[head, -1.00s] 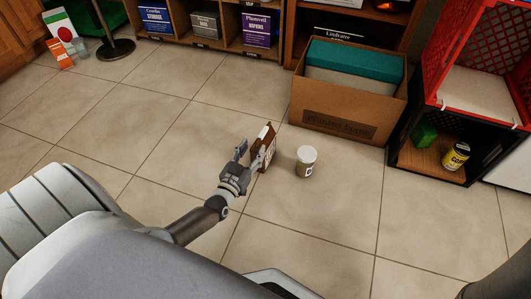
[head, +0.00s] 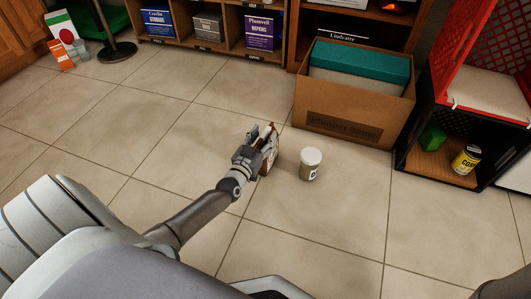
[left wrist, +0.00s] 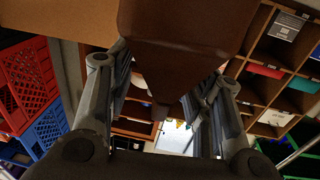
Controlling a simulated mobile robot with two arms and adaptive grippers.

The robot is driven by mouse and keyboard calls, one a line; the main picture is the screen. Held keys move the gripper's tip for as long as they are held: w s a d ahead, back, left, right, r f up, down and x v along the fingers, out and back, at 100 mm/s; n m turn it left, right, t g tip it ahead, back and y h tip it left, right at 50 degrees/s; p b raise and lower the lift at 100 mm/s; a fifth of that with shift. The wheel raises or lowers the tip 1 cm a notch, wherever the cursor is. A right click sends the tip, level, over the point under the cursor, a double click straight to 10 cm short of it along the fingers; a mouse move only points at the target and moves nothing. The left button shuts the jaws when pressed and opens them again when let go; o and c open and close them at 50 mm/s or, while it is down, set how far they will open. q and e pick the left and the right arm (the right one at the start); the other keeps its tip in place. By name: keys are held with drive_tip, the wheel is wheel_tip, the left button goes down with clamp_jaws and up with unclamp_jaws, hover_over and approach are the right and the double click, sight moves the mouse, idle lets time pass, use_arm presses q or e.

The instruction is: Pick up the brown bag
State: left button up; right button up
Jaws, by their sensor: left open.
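The brown bag (head: 271,157) stands upright on the tiled floor, its upper part largely covered by my left gripper in the head view. My left gripper (head: 262,138) is at the bag's top, with its fingers open. In the left wrist view the brown bag (left wrist: 178,45) fills the top middle, and the open fingers lie on either side of it. I cannot tell whether the fingers touch it. My right gripper is not in view.
A small white-lidded tub (head: 310,165) stands close to the right of the bag. Behind is a cardboard box (head: 340,127) with a teal item. A black crate (head: 402,175) under a red crate (head: 455,60) stands at right. The floor to the left is clear.

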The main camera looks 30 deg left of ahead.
use_arm(q)
drive_tip(key=shift+c, duration=0.5)
clamp_jaws()
idle(0.3)
